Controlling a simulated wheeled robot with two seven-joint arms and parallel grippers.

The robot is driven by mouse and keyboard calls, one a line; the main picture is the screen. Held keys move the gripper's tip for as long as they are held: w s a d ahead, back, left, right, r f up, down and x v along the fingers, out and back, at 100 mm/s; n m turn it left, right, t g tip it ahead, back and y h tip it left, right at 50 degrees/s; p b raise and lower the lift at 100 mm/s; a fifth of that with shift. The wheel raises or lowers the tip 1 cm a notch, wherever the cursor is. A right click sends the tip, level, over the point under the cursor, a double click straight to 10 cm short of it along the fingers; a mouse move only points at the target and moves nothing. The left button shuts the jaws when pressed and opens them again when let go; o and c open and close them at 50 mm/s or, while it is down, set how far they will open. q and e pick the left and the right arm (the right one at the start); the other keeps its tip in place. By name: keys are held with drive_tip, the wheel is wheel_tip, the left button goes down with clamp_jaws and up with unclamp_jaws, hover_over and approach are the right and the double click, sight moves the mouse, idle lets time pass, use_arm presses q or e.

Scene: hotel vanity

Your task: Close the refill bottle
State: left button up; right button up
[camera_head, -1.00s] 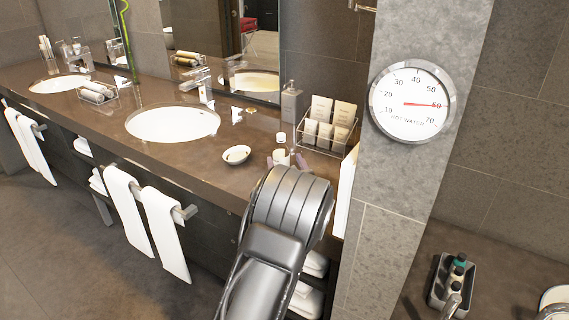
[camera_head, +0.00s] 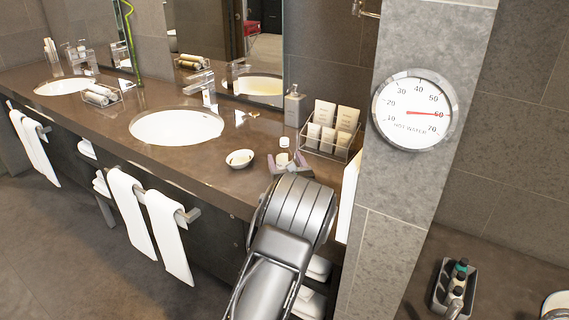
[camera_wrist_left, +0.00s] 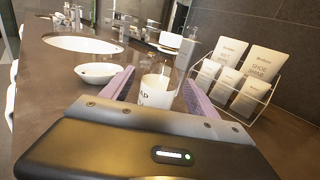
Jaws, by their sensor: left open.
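In the left wrist view the bottle (camera_wrist_left: 156,91) shows part of a dark printed label and looks upright. My left gripper (camera_head: 287,164) is open, with one purple finger on each side of the bottle; I cannot tell whether either touches it. In the left wrist view the fingers (camera_wrist_left: 157,92) flank the bottle. My right gripper is out of view.
A white bowl (camera_head: 240,158) sits left of the bottle. A wire rack of cards and packets (camera_head: 331,130) stands to the right, near a grey pump dispenser (camera_head: 294,106). A sink (camera_head: 177,126) lies further left. A wall column with a dial (camera_head: 414,110) bounds the right.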

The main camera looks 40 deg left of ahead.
sight(283, 154)
use_arm(q)
drive_tip(key=shift+p+x, duration=0.3)
drive_tip(key=shift+x, duration=1.65)
clamp_jaws()
